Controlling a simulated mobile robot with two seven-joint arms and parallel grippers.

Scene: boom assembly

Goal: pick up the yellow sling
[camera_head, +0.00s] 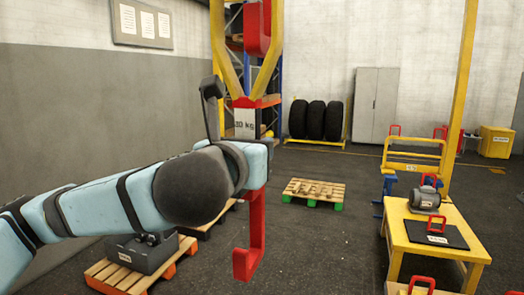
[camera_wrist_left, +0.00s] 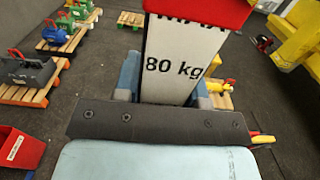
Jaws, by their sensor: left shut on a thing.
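Two yellow bands (camera_head: 221,42) slant down into a V in the head view and meet at a red piece above a white plate (camera_head: 244,124) marked 80 kg. These bands look like the yellow sling. My left gripper (camera_head: 238,150) is at the plate's lower end, its jaws largely hidden by my own arm. It is shut, apparently on this plate. In the left wrist view the white plate (camera_wrist_left: 180,60) rises from the dark gripper body, with a red part (camera_wrist_left: 205,10) on top. A red hook-shaped part (camera_head: 256,225) hangs below my wrist. My right gripper is not in view.
A yellow table (camera_head: 440,250) with a motor (camera_head: 424,198) and a black plate (camera_head: 436,233) stands at the right. A wooden pallet (camera_head: 314,190) lies mid-floor. A grey block (camera_head: 142,252) sits on a pallet at lower left.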

